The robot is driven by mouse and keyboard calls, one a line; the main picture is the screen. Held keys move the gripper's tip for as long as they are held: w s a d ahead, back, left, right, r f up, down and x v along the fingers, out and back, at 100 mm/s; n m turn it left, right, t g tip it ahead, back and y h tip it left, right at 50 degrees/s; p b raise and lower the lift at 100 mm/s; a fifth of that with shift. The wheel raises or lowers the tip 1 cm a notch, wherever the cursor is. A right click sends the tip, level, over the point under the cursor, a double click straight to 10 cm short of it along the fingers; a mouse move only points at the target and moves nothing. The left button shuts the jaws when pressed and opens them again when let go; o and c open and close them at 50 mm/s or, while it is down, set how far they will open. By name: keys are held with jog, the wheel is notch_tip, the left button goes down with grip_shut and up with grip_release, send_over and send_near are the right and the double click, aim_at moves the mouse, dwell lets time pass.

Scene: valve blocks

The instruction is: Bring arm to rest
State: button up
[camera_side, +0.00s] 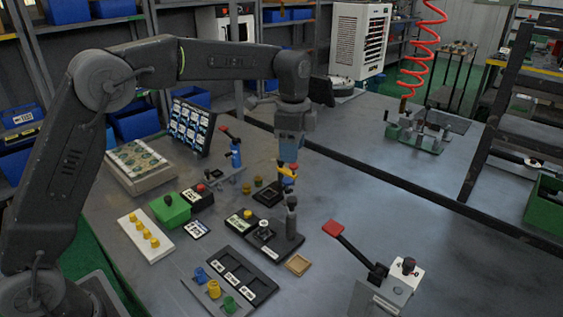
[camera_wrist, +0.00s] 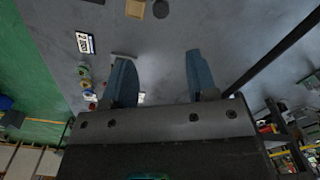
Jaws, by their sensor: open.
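My gripper (camera_side: 290,155) hangs fingers down over the middle of the grey workbench (camera_side: 345,180) in the side view. In the wrist view the two blue fingers of my gripper (camera_wrist: 160,72) stand apart with only bare grey surface visible between them. Near the fingertips in the side view is a small yellow, blue and red part (camera_side: 288,172). I cannot tell its gap to the fingers. A dark block with an upright grey post (camera_side: 291,215) stands in front and below.
A black tray (camera_side: 262,292) with labelled slots lies at the front. A red-handled lever device (camera_side: 346,242) stands front right. A white strip with yellow knobs (camera_side: 146,237) and a green box (camera_side: 170,210) are left. The right side of the bench is mostly clear.

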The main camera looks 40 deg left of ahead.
jog(key=s+a+r+n+t, duration=0.1)
jog(key=s+r+n, duration=0.25)
jog(key=s, duration=0.35)
jog(key=s+a+r+n+t, duration=0.1)
jog(key=s+r+n+t, duration=0.2)
jog(key=s, duration=0.5)
jog(key=s+a+f+n, duration=0.1)
jog(key=s+f+n, duration=0.1)
jog(key=s, duration=0.5)
jog(key=s+f+n+t, duration=0.1)
jog(key=s+n, duration=0.3)
jog(key=s, duration=0.4)
jog(key=shift+s+a+f+t, duration=0.25)
jog(key=shift+a+f+t, duration=0.1)
jog(key=shift+f, duration=0.35)
